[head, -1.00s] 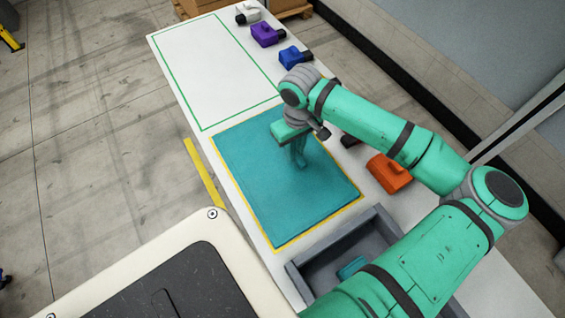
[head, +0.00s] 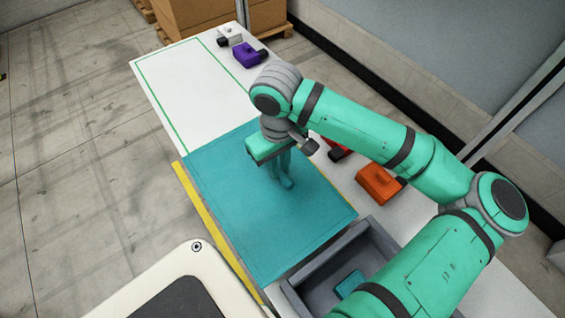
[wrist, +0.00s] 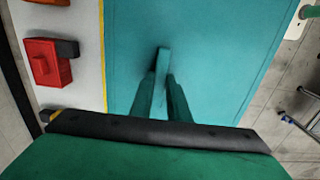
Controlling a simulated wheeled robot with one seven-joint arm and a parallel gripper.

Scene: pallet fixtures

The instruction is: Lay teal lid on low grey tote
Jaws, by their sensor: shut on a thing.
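The teal lid (head: 300,220) is a flat, wide panel in the middle of the head view, and it fills much of the wrist view (wrist: 225,50). My gripper (head: 284,170) points down over its middle. In the wrist view my gripper (wrist: 163,85) is shut on a small upright teal grip (wrist: 163,57) on the lid. The lid appears raised a little above the table. The low grey tote (head: 322,258) is open, just beyond the lid's near right edge. A small teal piece (head: 350,283) lies inside it. My arm hides the tote's right part.
A green-outlined white area (head: 190,85) is clear at the table's far end. Purple (head: 248,55), white (head: 229,33), red (head: 337,150) and orange (head: 378,183) items stand along the table's right edge. A yellow strip (head: 210,220) runs beside the lid's left edge.

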